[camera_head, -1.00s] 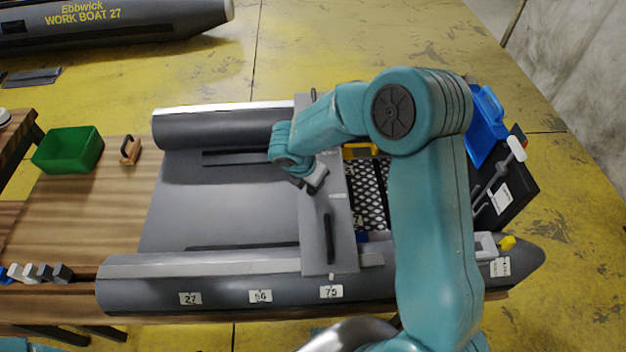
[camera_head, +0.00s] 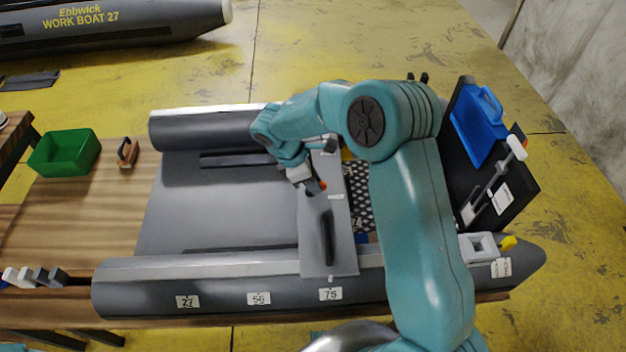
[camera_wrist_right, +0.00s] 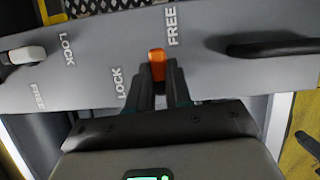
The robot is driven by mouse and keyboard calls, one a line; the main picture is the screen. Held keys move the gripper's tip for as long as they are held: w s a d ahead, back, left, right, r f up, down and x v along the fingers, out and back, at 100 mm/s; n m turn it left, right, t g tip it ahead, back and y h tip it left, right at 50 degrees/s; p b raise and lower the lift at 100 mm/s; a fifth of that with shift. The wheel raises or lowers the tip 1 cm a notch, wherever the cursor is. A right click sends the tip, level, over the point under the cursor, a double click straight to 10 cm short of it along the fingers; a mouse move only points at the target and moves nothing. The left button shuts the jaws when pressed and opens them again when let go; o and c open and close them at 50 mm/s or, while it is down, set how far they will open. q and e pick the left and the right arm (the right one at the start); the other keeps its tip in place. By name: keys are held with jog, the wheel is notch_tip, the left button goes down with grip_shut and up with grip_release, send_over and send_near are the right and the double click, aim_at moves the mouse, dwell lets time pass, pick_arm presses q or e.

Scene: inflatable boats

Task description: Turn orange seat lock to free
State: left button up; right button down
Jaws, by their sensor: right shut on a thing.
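The orange seat lock (camera_wrist_right: 157,58) is on the grey seat board (camera_head: 328,252). In the right wrist view it lies between the printed words LOCK, lower left, and FREE, upper right. My right gripper (camera_wrist_right: 159,75) is shut on it from below in that view, and the fingers hide its lower part. In the head view my right gripper (camera_head: 316,185) is over the seat board, with a bit of orange (camera_head: 322,184) at its tip. A second lock with a white lever (camera_wrist_right: 25,55) sits by its own LOCK and FREE words. My left gripper is not in view.
The seat board has a dark handle (camera_head: 328,235) near the front tube (camera_head: 220,300) of the boat. A green bin (camera_head: 64,153) and a wooden-handled tool (camera_head: 127,152) are at the left. A blue item (camera_head: 478,125) stands at the right.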

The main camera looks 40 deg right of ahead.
jog(key=shift+r+m, duration=0.1)
jog(key=shift+m, duration=0.4)
jog(key=c, duration=1)
grip_release()
jog(key=shift+c, duration=0.2)
jog(key=v, duration=1.6)
jog(key=shift+w+p, duration=0.15)
jog(key=shift+p, duration=0.15)
jog(key=shift+a+r, duration=0.1)
jog(key=shift+r, duration=0.05)
